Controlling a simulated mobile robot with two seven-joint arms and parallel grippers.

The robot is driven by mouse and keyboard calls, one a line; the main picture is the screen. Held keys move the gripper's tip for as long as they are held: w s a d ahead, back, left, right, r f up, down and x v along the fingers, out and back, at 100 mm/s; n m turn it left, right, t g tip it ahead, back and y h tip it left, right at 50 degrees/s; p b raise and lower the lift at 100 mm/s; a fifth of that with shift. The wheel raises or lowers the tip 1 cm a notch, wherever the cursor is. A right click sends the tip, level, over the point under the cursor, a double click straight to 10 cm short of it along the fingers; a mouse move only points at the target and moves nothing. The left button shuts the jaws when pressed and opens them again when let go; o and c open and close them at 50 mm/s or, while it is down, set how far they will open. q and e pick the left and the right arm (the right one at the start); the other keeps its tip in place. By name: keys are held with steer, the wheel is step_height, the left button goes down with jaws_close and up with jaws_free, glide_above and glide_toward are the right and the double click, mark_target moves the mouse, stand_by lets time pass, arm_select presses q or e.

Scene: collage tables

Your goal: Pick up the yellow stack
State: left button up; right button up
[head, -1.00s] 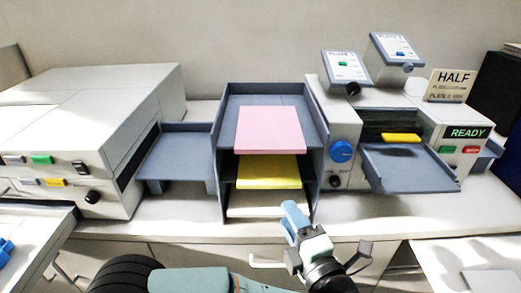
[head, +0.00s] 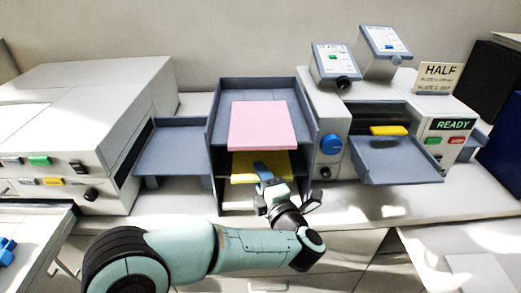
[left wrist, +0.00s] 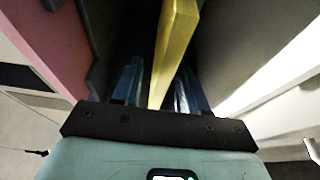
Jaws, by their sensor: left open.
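The yellow stack (head: 242,168) lies flat in the middle level of the grey shelf unit (head: 213,140), below the pink stack (head: 262,125). Its front sticks out a little, and my left gripper hides part of it in the head view. My left gripper (head: 264,172) is at the front of that level. In the left wrist view the yellow stack (left wrist: 174,40) shows edge-on, running in between the two fingers of my open left gripper (left wrist: 158,85). Whether a finger touches it, I cannot tell. My right gripper is not in view.
The pink stack lies close above, with a pale level below. A machine with a grey side tray (head: 180,150) stands left. Another machine stands right, its display reading READY (head: 452,125), with a yellow item (head: 389,130) at its tray (head: 400,165). A HALF sign (head: 437,77) stands behind.

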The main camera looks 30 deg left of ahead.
arm_select(q)
steer(key=shift+x, duration=0.75)
steer(key=shift+d, duration=0.1)
jaws_close()
steer(key=shift+r, duration=0.2)
